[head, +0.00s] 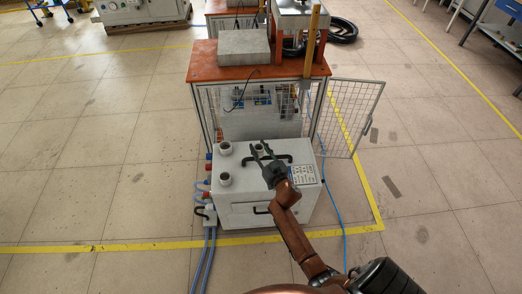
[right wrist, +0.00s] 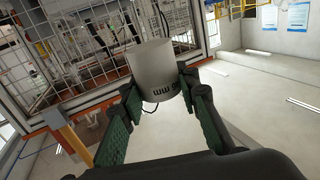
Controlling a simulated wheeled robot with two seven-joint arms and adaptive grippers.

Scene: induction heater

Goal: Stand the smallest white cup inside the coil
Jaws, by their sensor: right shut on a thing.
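My right gripper (head: 262,153) is over the far part of the white cabinet top, its fingers pointing away from me. It is shut on a white cup (right wrist: 155,70), which sits between the fingertips in the right wrist view and bears dark lettering ending in "mm". In the head view this cup (head: 260,147) shows between the fingers; its height above the cabinet is hard to judge. I cannot make out the coil clearly. My left gripper is not in view.
The white cabinet (head: 240,213) has dark handles and a label. Behind it stands a red-topped bench (head: 205,63) with a grey block (head: 244,49) and a mesh cage below. An open mesh door (head: 350,112) sticks out right. Hoses (head: 207,255) run along the floor at left.

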